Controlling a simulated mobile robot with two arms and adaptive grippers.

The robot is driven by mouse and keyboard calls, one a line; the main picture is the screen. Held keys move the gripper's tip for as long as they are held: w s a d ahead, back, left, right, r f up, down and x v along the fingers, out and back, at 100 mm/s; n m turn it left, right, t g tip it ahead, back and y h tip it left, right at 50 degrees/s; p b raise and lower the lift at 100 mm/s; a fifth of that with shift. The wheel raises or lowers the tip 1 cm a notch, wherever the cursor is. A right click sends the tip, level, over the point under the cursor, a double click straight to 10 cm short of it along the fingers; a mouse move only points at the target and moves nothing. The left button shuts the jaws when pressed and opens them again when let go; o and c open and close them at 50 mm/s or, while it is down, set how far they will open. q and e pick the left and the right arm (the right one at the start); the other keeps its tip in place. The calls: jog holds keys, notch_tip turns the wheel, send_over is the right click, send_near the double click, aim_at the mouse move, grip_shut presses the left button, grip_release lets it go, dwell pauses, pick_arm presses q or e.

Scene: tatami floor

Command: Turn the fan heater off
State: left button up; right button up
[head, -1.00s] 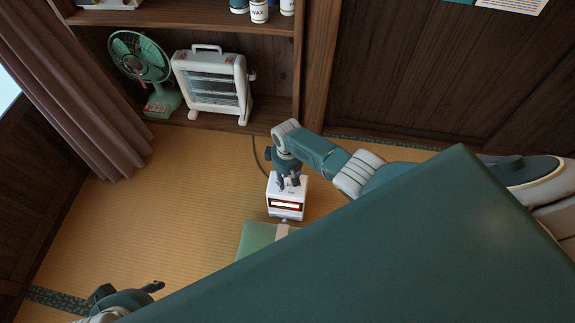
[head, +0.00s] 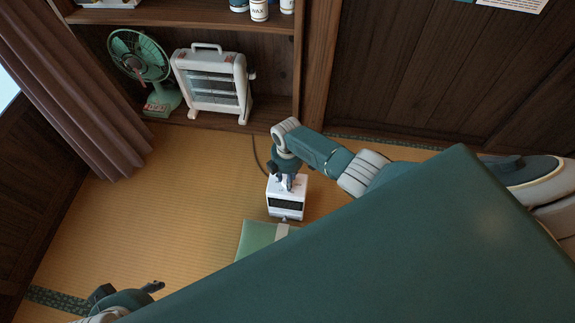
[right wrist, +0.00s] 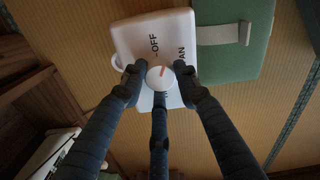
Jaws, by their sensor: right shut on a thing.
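The fan heater (head: 286,207) is a small white box on the tatami, with a dark front window in the head view. In the right wrist view its white top (right wrist: 135,35) carries "OFF" and "FAN" lettering around a round white knob (right wrist: 157,82) with a red mark. My left gripper (head: 128,290) is at the lower left of the head view, empty, fingers apart, far from the heater.
A green cushion-like thing (head: 257,237) with a pale strap lies beside the heater. A larger white heater (head: 212,85) and a green fan (head: 145,65) stand in the wooden shelf. A cord (head: 257,155) runs behind the fan heater. The tatami (head: 175,205) at left is clear.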

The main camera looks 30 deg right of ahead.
jog(key=n, duration=0.5)
jog(key=shift+b, duration=0.3)
dwell(0.4)
jog(key=o, duration=1.2)
notch_tip(320, 180, up, 12)
